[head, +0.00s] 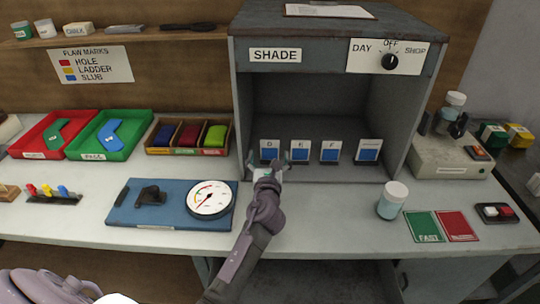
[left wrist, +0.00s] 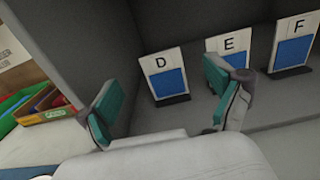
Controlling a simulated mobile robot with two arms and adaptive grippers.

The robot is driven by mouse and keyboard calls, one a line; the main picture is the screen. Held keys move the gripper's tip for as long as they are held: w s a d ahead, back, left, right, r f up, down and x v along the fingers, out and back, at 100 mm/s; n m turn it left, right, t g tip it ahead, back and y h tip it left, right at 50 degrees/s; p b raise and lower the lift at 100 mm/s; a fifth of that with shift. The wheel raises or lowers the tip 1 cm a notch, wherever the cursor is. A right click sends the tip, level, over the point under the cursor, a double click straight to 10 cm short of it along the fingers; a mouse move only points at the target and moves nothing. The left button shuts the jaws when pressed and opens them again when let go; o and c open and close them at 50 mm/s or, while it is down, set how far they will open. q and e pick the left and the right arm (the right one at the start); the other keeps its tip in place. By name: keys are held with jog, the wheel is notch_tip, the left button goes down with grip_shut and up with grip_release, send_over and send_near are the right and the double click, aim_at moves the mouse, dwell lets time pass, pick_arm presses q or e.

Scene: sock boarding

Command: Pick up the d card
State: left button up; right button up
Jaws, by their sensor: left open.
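The D card (left wrist: 164,75) is a white card with a blue square, upright on a dark base inside the shade box. It also shows in the head view (head: 269,147), leftmost in a row of cards. My left gripper (left wrist: 165,100) is open and empty, its two teal-padded fingers spread in front of the D card. In the head view the left gripper (head: 267,163) is at the foot of the D card, partly in front of it. My right gripper is not in view.
The E card (left wrist: 231,45) stands just right of the D card, close to my right-hand finger. The F card (left wrist: 291,46) and another card (head: 368,150) stand further right. The box's left wall (head: 240,110) is close to the D card. A jar (head: 392,200) stands on the bench.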

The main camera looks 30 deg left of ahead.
aim_at(270, 141)
pick_arm(q)
jog(key=x, duration=0.7)
jog(key=shift+w+a+r, duration=0.1)
jog(key=shift+w+r, duration=0.05)
jog(key=shift+c, duration=0.4)
jog(key=c, duration=1)
